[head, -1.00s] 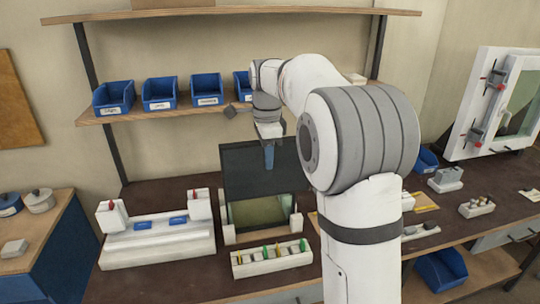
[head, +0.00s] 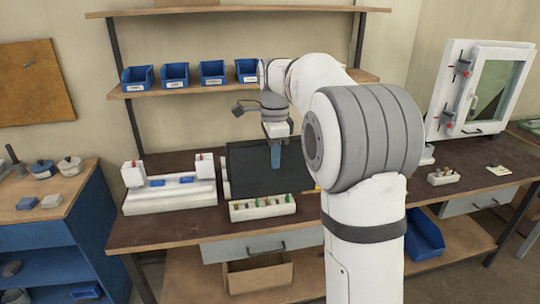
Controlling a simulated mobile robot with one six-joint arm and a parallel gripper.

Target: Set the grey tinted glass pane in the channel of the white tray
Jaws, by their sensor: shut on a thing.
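My gripper (head: 276,158) is shut on the top of the grey tinted glass pane (head: 252,172). It holds the pane upright, seen nearly face-on in the head view, with its lower edge just behind the small white peg box in the picture. The white tray (head: 170,204) lies to the left of the pane. It has an upright block with a red knob at each end and two blue pads between them. I cannot make out its channel at this distance. The pane and the tray appear apart.
A white box with several pegs (head: 262,210) stands at the bench front below the pane. A pale frame (head: 225,178) is mostly hidden behind the pane. Blue bins (head: 175,75) line the shelf above. A white framed window unit (head: 482,90) stands at the right.

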